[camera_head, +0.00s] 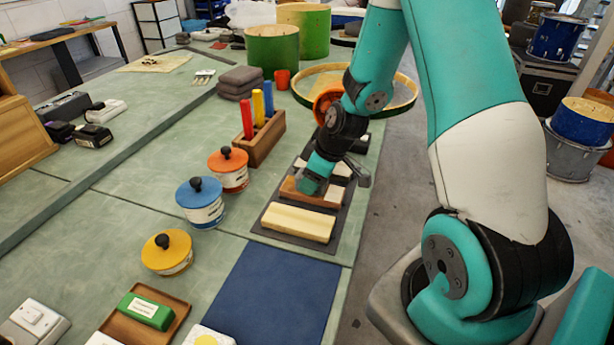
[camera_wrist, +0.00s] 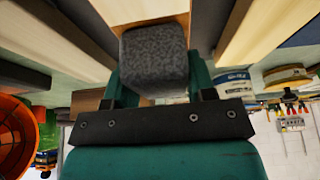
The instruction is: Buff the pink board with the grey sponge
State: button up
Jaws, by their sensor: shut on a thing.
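My gripper (camera_head: 312,184) is over the dark mat (camera_head: 263,233) of boards in the head view. In the wrist view my gripper (camera_wrist: 154,88) is shut on the grey sponge (camera_wrist: 154,60), a speckled block between its fingers. The sponge is hidden in the head view. The middle board (camera_head: 288,189) is reddish-brown, the nearest to pink that I see. It lies right under my gripper and partly hidden by it.
A pale yellow board (camera_head: 298,223) lies on the mat's near side, with another pale board (camera_head: 338,168) beyond. Lidded tins, blue (camera_head: 200,202), orange (camera_head: 228,169) and yellow (camera_head: 167,252), stand left. A wooden holder (camera_head: 262,141) stands behind. The blue mat (camera_head: 277,295) is bare.

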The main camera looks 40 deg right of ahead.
aim_at(327, 183)
jog(key=shift+s, duration=0.1)
jog(key=shift+s+d, duration=0.6)
jog(key=shift+s, duration=0.25)
jog(key=shift+s+d, duration=0.55)
jog(key=shift+s, duration=0.3)
jog(key=shift+w+a, duration=0.4)
jog(key=shift+w, duration=0.2)
jog(key=shift+w+a, duration=0.35)
jog(key=shift+w, duration=0.25)
jog(key=shift+s, duration=0.1)
jog(key=shift+s+d, duration=0.75)
jog(key=shift+s, duration=0.35)
jog(key=shift+w, duration=0.1)
jog(key=shift+w+a+b, duration=0.15)
jog(key=shift+w+b, duration=0.05)
jog(key=shift+b, duration=0.1)
